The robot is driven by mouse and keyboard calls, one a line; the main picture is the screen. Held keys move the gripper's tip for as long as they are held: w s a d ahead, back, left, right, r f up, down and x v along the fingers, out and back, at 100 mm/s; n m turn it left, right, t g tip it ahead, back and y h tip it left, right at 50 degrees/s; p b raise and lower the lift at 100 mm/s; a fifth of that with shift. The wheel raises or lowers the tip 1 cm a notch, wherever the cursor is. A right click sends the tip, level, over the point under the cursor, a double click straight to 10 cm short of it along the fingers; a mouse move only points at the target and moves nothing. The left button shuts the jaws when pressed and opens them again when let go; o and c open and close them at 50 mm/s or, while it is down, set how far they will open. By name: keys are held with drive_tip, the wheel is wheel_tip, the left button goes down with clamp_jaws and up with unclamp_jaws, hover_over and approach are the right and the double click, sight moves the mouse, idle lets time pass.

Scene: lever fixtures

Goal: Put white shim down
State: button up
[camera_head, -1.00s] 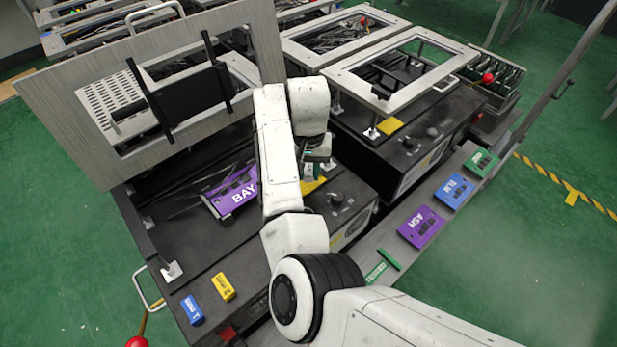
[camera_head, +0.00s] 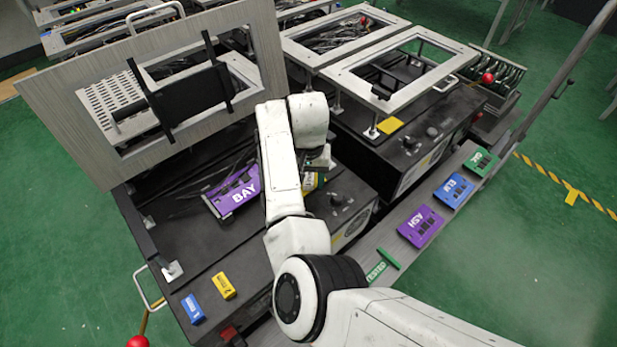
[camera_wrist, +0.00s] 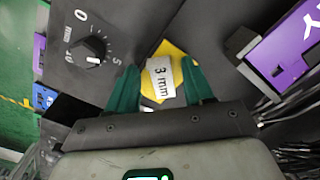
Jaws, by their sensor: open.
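The white shim (camera_wrist: 161,78), marked "3 mm", lies over a yellow patch (camera_wrist: 178,54) in the wrist view. My gripper (camera_wrist: 163,84) is open, with one green finger on each side of the shim. A narrow gap shows beside the right finger; I cannot tell whether the left finger touches the shim. In the head view my arm hides most of the gripper and the shim, and only a bit of the yellow patch (camera_head: 309,183) shows.
A dial knob (camera_wrist: 88,50) stands left of the gripper in the wrist view. The purple BAY block (camera_head: 233,192) lies on the bench, left of my arm. Yellow (camera_head: 223,286) and blue (camera_head: 192,309) blocks sit at the front. A raised framed panel (camera_head: 70,120) stands behind.

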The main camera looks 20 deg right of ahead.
wheel_tip(320, 180, up, 12)
drive_tip(key=shift+r, duration=0.15)
idle(0.5)
drive_tip(key=s+d+f+n+t+h, duration=0.1)
drive_tip(key=s+d+f+h, duration=0.2)
drive_tip(key=s+d+f, duration=1)
drive_tip(key=s+a+f+n+y, duration=0.1)
drive_tip(key=s+a+f+n, duration=0.1)
drive_tip(key=s, duration=1)
drive_tip(key=s+a+f+n+y, duration=0.1)
drive_tip(key=s+a+f+n, duration=0.1)
drive_tip(key=s, duration=1)
drive_tip(key=shift+s+a+f+y, duration=0.2)
drive_tip(key=shift+a+y, duration=0.2)
drive_tip(key=shift+a, duration=0.3)
